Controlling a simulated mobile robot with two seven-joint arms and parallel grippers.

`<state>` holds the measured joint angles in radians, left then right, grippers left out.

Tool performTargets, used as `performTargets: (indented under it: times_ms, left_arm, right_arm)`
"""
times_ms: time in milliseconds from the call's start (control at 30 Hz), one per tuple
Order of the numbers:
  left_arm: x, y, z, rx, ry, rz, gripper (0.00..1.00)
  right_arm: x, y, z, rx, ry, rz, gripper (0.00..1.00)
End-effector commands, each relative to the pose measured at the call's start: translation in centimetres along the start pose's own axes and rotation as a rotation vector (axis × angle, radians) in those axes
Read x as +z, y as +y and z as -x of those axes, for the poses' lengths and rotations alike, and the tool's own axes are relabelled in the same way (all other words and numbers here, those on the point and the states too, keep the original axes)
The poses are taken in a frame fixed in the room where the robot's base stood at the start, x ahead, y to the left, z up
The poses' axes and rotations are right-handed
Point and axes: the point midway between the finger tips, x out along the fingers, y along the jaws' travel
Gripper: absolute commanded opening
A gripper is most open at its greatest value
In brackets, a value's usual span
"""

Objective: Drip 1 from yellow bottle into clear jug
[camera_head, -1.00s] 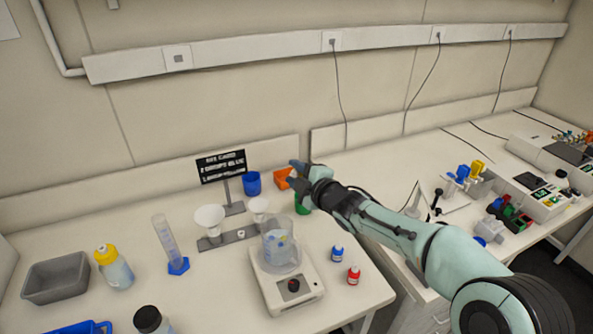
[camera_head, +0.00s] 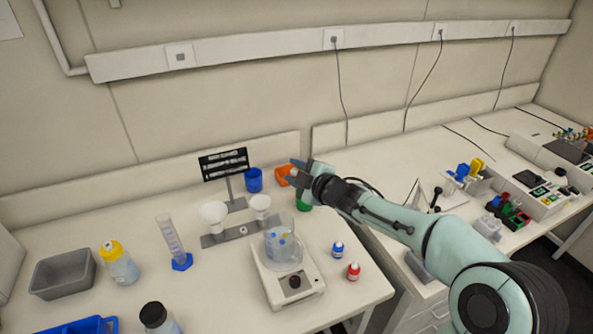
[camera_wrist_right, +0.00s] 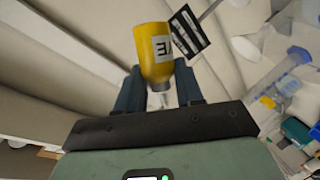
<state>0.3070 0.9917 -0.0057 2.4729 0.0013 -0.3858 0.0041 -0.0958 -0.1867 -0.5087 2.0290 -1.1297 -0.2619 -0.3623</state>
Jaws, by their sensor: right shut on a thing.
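The clear jug (camera_head: 283,246) stands upright on a white stirrer plate (camera_head: 291,285) and holds bluish liquid. My right gripper (camera_head: 297,171) is above and behind the jug, near the back of the table, apart from it. In the right wrist view, the yellow bottle (camera_wrist_right: 153,50) with a white label sits between the fingers of my right gripper (camera_wrist_right: 158,92), which is shut on it. The bottle's narrow end points toward the gripper's palm. In the head view the bottle is not clearly seen, and I cannot tell its tilt there. My left gripper is not in view.
A blue dropper bottle (camera_head: 338,250) and a red one (camera_head: 353,271) stand right of the stirrer. White funnels (camera_head: 213,213) on a stand, a black sign (camera_head: 223,164), a blue cup (camera_head: 254,180), an orange bin (camera_head: 282,176) and a measuring cylinder (camera_head: 171,239) stand nearby.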

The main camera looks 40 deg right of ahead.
Motion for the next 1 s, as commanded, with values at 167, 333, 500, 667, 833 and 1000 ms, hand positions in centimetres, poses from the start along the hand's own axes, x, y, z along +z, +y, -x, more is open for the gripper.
performTargets:
  times_ms: [167,333,500,667,833,1000]
  left_arm:
    - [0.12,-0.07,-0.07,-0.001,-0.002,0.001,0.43]
    - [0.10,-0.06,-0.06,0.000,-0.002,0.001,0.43]
    - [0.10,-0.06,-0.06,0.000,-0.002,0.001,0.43]
    - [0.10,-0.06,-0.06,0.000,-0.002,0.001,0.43]
    - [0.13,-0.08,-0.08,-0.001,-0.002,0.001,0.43]
    - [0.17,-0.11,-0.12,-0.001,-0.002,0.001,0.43]
  right_arm:
    - [0.00,-0.09,0.03,-0.014,0.003,-0.034,0.12]
    - [-0.07,-0.21,0.02,-0.039,0.006,-0.091,0.12]
    - [-0.03,-0.35,0.03,-0.061,0.008,-0.144,0.12]
    - [0.01,-0.41,0.04,-0.074,0.008,-0.176,0.12]
    - [-0.01,-0.49,0.03,-0.089,0.011,-0.213,0.12]
    - [0.03,-0.68,0.06,-0.116,0.010,-0.273,0.12]
